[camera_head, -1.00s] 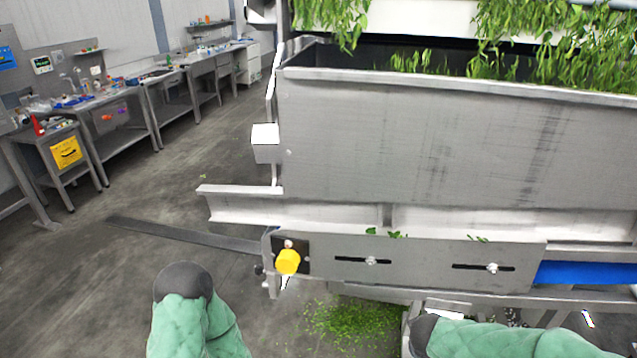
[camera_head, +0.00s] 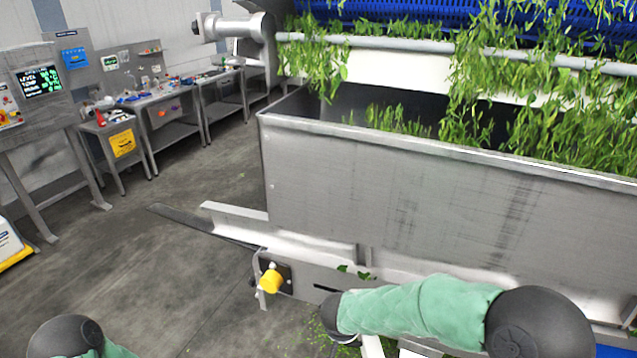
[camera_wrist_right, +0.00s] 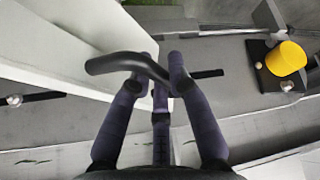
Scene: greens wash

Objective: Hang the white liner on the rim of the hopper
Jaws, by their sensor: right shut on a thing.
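The hopper (camera_head: 385,200) is a large grey metal trough filling the middle and right of the head view. Its near rim (camera_head: 420,144) is bare where visible. In the right wrist view my right gripper (camera_wrist_right: 162,70) is shut on a dark curved handle (camera_wrist_right: 112,63). A white panel, apparently the liner (camera_wrist_right: 75,45), lies beside and behind this handle; how they join is unclear. In the head view a small white piece (camera_head: 372,346) shows below my right forearm, low in front of the hopper; the right gripper is hidden there. My left gripper is out of view.
Leafy greens (camera_head: 400,120) lie in the hopper and hang over a bar behind it. A yellow knob (camera_head: 271,281) sticks out at the hopper's lower left. Benches (camera_head: 165,115) line the left wall. The floor (camera_head: 130,260) left of the hopper is mostly clear.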

